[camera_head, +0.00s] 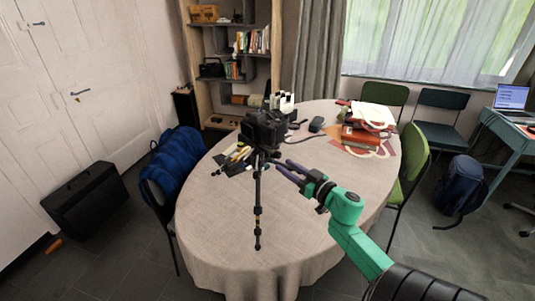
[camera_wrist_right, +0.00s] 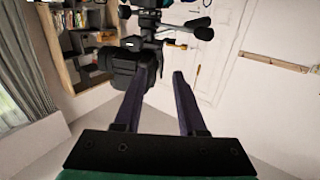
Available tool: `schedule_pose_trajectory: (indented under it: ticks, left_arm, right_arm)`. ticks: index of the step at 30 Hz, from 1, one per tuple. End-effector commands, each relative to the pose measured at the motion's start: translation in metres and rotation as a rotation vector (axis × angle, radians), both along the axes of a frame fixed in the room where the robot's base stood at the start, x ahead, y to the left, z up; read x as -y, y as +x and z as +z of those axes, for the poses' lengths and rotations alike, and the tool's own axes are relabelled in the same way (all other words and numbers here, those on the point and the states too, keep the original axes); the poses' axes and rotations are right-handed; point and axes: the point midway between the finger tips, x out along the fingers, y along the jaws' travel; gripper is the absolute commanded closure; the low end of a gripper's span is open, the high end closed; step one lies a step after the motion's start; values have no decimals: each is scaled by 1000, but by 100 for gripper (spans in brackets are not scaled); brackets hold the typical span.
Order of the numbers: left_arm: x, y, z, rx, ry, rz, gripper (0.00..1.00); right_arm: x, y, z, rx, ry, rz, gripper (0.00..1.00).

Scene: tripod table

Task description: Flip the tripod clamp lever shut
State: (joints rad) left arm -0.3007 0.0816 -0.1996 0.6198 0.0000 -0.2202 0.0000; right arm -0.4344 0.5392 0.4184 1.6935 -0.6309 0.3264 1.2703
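A black tripod (camera_head: 257,205) stands upright on the round table with a black camera (camera_head: 264,130) on top. The camera and tripod head also show in the right wrist view, the camera (camera_wrist_right: 125,66) left of the fingertips and black handles (camera_wrist_right: 200,30) above them. A small brass-coloured lever-like part (camera_wrist_right: 176,44) shows just beyond the fingers; I cannot tell surely whether it is the clamp lever or how it is set. My right gripper (camera_head: 281,164) reaches in from the right, just below the camera. Its dark purple fingers (camera_wrist_right: 164,70) are apart, with nothing visible between them. My left gripper is out of view.
The round table (camera_head: 305,240) has a beige cloth, clear in front. Small tools (camera_head: 238,157) lie left of the tripod, a red bag (camera_head: 362,136) lies back right. A blue-draped chair (camera_head: 178,155) and green chair (camera_head: 414,155) flank the table.

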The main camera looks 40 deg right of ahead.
Motion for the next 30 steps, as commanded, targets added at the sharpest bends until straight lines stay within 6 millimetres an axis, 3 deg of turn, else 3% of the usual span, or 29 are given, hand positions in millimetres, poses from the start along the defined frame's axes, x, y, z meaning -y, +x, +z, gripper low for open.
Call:
schedule_pose_trajectory:
  ticks: [3,10,15,22,23,25,26,30]
  left_arm:
    - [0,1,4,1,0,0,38]
    - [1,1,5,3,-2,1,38]
    - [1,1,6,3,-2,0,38]
    - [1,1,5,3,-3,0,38]
    - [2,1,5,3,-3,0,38]
    - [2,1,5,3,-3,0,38]
    - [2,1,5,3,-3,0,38]
    - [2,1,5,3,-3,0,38]
  right_arm:
    - [0,33,3,4,-1,-2,60]
    - [-1,82,2,3,2,-3,60]
    - [-2,97,1,1,0,-2,60]
    - [-2,97,0,-1,0,-2,60]
    - [-2,97,0,0,0,-2,68]
    - [-2,97,0,0,0,-2,94]
    - [-2,97,0,0,0,-2,100]
    - [-2,97,0,0,0,-2,100]
